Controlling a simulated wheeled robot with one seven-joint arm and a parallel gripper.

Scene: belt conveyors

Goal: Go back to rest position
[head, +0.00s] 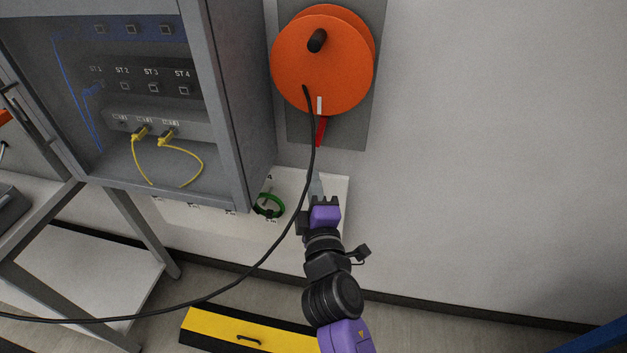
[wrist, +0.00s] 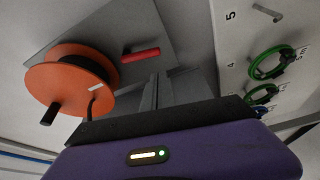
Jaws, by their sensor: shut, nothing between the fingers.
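My gripper (head: 316,186) is shut and empty, raised in front of the wall. It is below the orange cable reel (head: 322,60) and just right of the hanging black cable (head: 291,225) in the head view. In the wrist view my gripper (wrist: 157,88) points toward the wall, between the orange reel (wrist: 68,82) and a white panel (wrist: 232,50) with green coiled cables (wrist: 270,62). My purple and black arm reaches up from the bottom of the head view.
A grey cabinet (head: 235,110) with yellow cables (head: 203,160) stands at the left. A red handle (head: 321,131) sits under the reel. The black cable sweeps to the lower left. The wall to the right is bare.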

